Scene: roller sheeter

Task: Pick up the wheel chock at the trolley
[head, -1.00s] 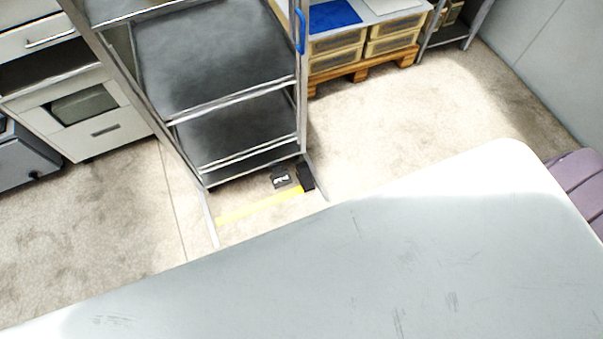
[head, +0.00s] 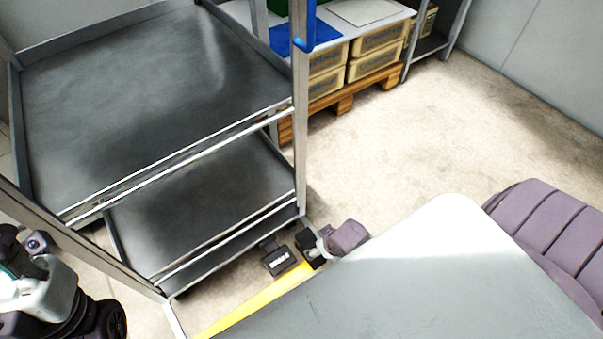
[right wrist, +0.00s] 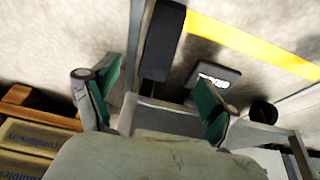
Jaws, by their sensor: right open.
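The wheel chock, a black oblong block, is on the floor at the trolley's near right corner in the head view (head: 308,243). It also shows in the right wrist view (right wrist: 163,42). My right gripper (right wrist: 155,88) is open, with its two green-padded fingers apart on either side of the chock's near end; contact cannot be told. In the head view it is mostly hidden behind the white surface. The grey metal trolley (head: 200,213) stands at left. My left gripper (head: 20,262) is partly in view at the lower left edge; its fingertips are unclear.
A black pedal-like plate with a white label (head: 281,261) is beside the chock. A yellow floor strip (head: 255,300) runs close by. The white surface (head: 420,270) covers the lower right. Yellowish boxes (head: 378,42) sit on a wooden pallet (head: 345,98). Open floor lies at right.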

